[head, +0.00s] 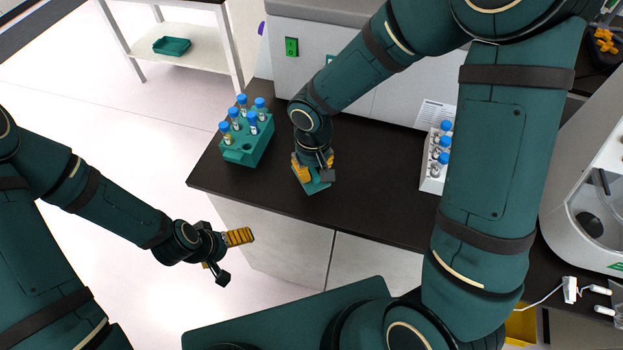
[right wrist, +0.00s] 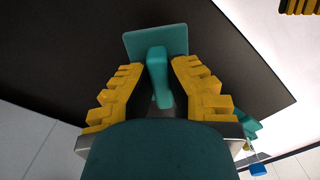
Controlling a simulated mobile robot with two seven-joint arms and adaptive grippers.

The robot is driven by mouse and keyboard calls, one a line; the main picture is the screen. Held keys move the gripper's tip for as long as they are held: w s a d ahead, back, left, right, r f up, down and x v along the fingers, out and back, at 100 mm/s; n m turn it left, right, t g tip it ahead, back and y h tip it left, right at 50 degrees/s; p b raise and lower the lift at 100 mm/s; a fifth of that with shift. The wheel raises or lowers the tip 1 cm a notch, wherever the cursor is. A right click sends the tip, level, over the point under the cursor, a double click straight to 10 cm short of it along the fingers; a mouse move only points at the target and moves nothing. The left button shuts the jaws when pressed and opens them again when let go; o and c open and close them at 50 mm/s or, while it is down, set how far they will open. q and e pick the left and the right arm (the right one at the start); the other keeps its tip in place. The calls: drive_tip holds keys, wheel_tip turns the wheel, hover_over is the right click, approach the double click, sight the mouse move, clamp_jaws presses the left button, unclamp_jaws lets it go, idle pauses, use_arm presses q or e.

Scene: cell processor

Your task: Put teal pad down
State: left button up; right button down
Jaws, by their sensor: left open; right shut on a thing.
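The teal pad (head: 317,186) is at the front part of the black counter, below my right gripper (head: 316,171). In the right wrist view the pad (right wrist: 138,42) is a flat square plate with an upright teal handle (right wrist: 158,75). My right gripper (right wrist: 157,82) is shut on this handle, a yellow finger on each side. The fingers hide part of the pad in the head view. I cannot tell whether the pad touches the counter or hangs just above it. My left gripper (head: 234,258) is open and empty, in front of the counter's edge.
The black counter (head: 375,195) is bare right of the pad. A teal rack (head: 243,155) of blue-capped tubes stands to its left. A white rack (head: 431,184) with blue-capped tubes stands to the right. A teal tray (head: 172,46) lies on a white shelf behind.

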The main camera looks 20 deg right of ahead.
sight(312, 181)
wheel_tip(312, 181, down, 4)
drive_tip(key=shift+f+b, duration=0.25)
drive_tip(key=shift+b, duration=0.05)
drive_tip(key=shift+w+f, duration=0.1)
drive_tip(key=shift+w, duration=0.05)
drive_tip(key=shift+f, duration=0.15)
drive_tip(key=c, duration=1.1)
unclamp_jaws()
